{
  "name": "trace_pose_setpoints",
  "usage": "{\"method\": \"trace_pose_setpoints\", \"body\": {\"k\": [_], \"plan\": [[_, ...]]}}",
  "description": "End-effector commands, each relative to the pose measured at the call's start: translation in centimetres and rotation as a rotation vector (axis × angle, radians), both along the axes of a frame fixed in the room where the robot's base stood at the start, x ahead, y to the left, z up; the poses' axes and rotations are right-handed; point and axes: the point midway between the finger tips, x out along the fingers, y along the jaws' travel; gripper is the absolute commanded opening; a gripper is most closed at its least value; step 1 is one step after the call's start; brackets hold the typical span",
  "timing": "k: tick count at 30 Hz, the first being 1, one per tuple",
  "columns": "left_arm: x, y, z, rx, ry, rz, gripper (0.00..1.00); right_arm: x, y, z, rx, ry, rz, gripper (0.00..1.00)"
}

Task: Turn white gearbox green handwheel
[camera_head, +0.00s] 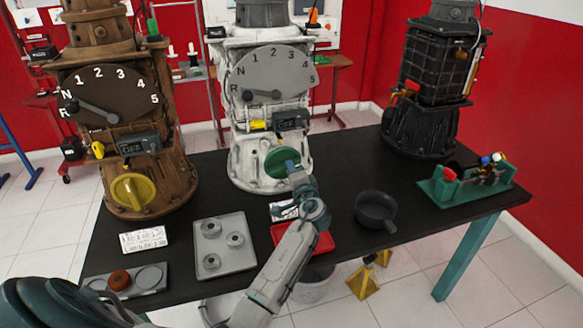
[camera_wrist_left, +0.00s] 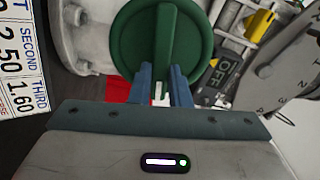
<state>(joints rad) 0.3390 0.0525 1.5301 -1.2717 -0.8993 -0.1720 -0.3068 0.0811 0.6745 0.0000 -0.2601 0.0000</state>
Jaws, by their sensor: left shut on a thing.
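The white gearbox (camera_head: 238,145) stands at the back middle of the black table. Its round green handwheel (camera_head: 278,162) is low on the front, below a dial with numbers. My left gripper (camera_head: 291,167) reaches it from the front. In the left wrist view the handwheel (camera_wrist_left: 138,38) has a raised bar across its middle, close to upright in the picture. The two blue fingers of my left gripper (camera_wrist_left: 165,82) are shut on the lower end of this bar. My right gripper is not in view.
A brown gearbox (camera_head: 165,178) with a yellow handwheel (camera_head: 133,191) stands at the left, a black one (camera_head: 420,135) at the right. A grey tray (camera_head: 235,258), red tray (camera_head: 325,243), black pan (camera_head: 376,209) and green stand (camera_head: 460,190) sit on the table (camera_head: 420,215).

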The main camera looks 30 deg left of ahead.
Motion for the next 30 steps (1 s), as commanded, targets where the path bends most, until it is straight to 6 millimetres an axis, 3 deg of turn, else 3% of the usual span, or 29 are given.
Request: {"method": "trace_pose_setpoints", "body": {"k": [15, 30], "plan": [[0.0, 0.0, -0.5, 0.240, 0.283, 0.000, 0.00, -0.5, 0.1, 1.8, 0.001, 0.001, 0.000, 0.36], [0.0, 0.0, -0.7, 0.299, 0.349, 0.000, 0.00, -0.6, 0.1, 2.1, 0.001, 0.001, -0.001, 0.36]]}}
